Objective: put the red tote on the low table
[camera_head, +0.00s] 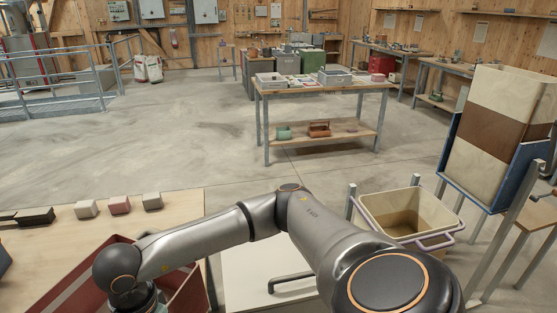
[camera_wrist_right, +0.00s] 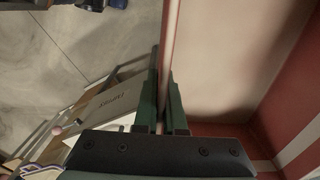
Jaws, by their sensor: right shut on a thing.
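The red tote (camera_head: 75,285) is at the lower left in the head view, partly hidden by my right arm and cut off by the frame. In the right wrist view the tote's wall (camera_wrist_right: 168,40) runs up between the fingers, with its pale and red inside (camera_wrist_right: 235,70) to the right. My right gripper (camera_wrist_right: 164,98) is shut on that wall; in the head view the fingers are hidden. A white low surface (camera_head: 245,270), possibly the low table, lies below my right arm, partly covered. My left gripper is not in view.
A wooden table (camera_head: 180,212) with several small blocks (camera_head: 119,205) is at the left. A cream bin (camera_head: 410,212) stands in a frame at the right, near a tall cream and brown container (camera_head: 495,130). A workbench (camera_head: 325,87) stands farther back. Open floor (camera_head: 150,135) lies between.

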